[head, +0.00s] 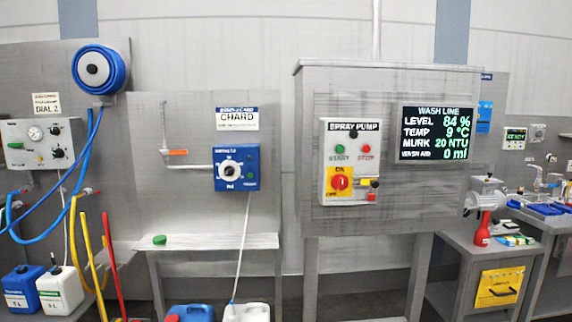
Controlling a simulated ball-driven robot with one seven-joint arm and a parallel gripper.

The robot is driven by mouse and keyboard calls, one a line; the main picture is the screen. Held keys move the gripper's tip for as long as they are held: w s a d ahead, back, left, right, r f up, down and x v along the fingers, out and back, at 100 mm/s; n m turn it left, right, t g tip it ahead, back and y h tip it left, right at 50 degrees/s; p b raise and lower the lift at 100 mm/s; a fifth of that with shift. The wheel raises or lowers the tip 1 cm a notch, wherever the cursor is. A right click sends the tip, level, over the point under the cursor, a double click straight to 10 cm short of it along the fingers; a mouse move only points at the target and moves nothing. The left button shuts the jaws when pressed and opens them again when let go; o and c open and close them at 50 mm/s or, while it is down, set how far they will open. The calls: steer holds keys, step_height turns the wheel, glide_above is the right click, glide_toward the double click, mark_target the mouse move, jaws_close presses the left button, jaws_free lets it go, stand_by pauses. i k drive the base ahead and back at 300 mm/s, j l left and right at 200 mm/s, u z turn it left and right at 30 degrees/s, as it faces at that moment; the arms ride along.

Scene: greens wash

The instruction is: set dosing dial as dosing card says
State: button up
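A blue box (236,168) with a large round white dial (231,171) is mounted on the grey panel left of centre. The small print around the dial is too small to read, so I cannot tell its setting. A white card (237,119) above it reads "CHARD" in large letters, with a smaller line below. At the far left, another card (46,103) reads "DIAL 2" above a grey box (42,142) with a gauge and black knobs. My gripper is not in view.
A spray pump panel (351,160) and a wash line screen (437,133) hang right of centre. The screen reads 84 %, 9 °C, 20 NTU and 0 ml. A narrow shelf (205,241) below the blue box holds a green object (160,240). Canisters (60,290) stand lower left.

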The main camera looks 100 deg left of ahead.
mark_target(229, 170)
steer(key=u, duration=3.05)
